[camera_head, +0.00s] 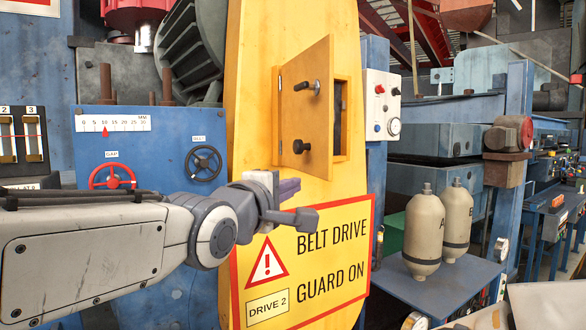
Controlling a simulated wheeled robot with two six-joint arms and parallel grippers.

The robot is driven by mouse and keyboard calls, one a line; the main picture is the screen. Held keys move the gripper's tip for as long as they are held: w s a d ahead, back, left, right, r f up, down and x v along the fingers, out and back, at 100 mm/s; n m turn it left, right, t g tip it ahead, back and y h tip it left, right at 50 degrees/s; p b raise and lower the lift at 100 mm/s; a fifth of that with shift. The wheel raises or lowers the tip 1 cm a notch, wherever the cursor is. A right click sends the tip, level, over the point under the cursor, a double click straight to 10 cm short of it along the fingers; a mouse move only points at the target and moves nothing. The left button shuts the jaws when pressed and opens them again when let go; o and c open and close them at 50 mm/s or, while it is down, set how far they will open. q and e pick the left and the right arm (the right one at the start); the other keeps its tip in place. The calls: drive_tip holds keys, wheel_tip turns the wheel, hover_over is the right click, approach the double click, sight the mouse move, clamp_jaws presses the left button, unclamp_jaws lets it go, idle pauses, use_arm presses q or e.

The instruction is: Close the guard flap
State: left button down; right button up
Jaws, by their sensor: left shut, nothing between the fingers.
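The guard flap (297,112) is a small yellow door on the tall yellow belt guard (250,60). It stands swung out, with its hinge on the left side. A dark opening (340,118) shows at its right edge. My right gripper is not in view.
A warning sign (335,250) reading "BELT DRIVE GUARD ON" is below the flap. A red handwheel (112,180) and a black handwheel (203,163) are on the blue panel at left. Two beige bottles (424,235) stand on a shelf at right.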

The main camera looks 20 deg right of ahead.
sight(323, 178)
use_arm(q)
drive_tip(key=d+p, duration=0.1)
drive_tip(key=w+d+p, duration=0.1)
drive_tip(key=d+p, duration=0.1)
drive_tip(key=d, duration=0.1)
drive_tip(key=shift+w+r, duration=0.25)
drive_tip(key=shift+r, duration=0.05)
drive_tip(key=shift+d+f+p, duration=0.2)
drive_tip(key=shift+d+p, duration=0.15)
drive_tip(key=shift+d, duration=0.25)
